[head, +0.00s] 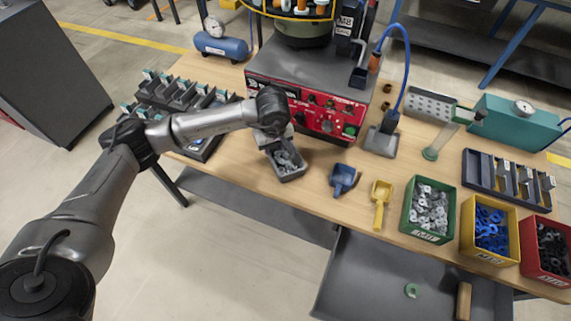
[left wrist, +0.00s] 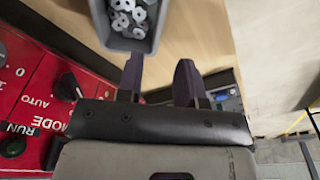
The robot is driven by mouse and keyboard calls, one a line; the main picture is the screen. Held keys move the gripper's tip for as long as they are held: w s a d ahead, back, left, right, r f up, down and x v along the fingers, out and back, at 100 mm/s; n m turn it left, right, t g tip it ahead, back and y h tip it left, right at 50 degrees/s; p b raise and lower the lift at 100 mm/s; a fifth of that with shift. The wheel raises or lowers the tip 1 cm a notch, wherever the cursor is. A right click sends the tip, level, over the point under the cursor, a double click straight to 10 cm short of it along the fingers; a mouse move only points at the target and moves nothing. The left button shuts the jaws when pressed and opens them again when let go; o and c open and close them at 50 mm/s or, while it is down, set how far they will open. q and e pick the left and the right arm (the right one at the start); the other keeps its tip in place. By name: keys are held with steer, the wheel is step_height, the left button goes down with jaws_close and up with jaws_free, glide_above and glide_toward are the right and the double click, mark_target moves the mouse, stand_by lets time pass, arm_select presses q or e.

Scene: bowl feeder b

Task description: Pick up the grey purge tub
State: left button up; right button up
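The grey purge tub (head: 291,178) stands on the wooden bench in front of the red control panel, holding grey washers and similar small parts. In the left wrist view the tub (left wrist: 131,42) is at the top, partly cut off by the frame edge. My left gripper (head: 274,135) is at the tub's panel-side end in the head view. In the left wrist view its two dark fingers (left wrist: 159,66) are spread apart with nothing between them. The fingertips lie just short of the tub's near wall; contact cannot be told. My right gripper is not in view.
The red control panel (head: 318,112) stands close behind the gripper. A blue scoop (head: 343,178) and a yellow scoop (head: 380,201) lie right of the tub. Green (head: 420,233), yellow (head: 487,257) and red (head: 545,273) bins stand further right. A slotted rack (head: 180,93) is at left.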

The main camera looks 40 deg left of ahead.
mark_target(273, 161)
arm_select(q)
steer(key=f, duration=0.5)
steer(key=shift+w+a+b, duration=0.1)
steer(key=shift+a+b, duration=0.1)
steer(key=shift+b, duration=0.15)
steer(key=shift+w+a+f+b, duration=0.15)
steer(key=shift+f+b, duration=0.55)
steer(key=shift+f, duration=1.9)
steer(key=shift+c, duration=0.8)
jaws_close()
